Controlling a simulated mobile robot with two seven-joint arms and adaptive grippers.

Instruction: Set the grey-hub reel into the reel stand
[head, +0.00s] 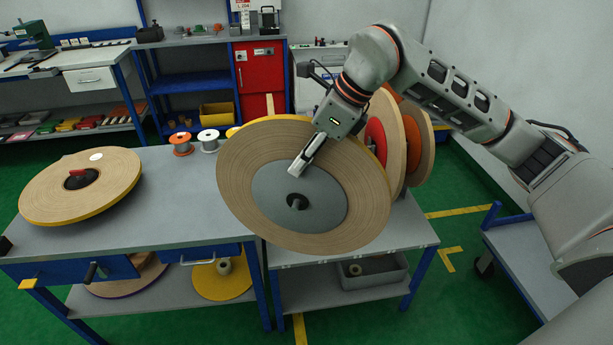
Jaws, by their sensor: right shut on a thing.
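The grey-hub reel (241,195) is a large disc of tan tape with a grey centre and a dark hole or stub in its middle. It is tilted with its face towards me, in front of the right part of the bench. My right gripper (297,168) reaches in from the upper right and is shut on this reel at the hub's upper edge. Behind it, a red-hub reel (376,139) and an orange-faced reel (428,140) stand upright. The reel stand is not clearly visible; the held reel hides that area. My left gripper is not in view.
A yellow-edged reel (50,194) with a red knob lies flat on the bench (165,205) at left. Small orange (181,143) and white (208,140) spools stand at the back. The bench between is clear. A grey bin (375,276) sits on the lower shelf.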

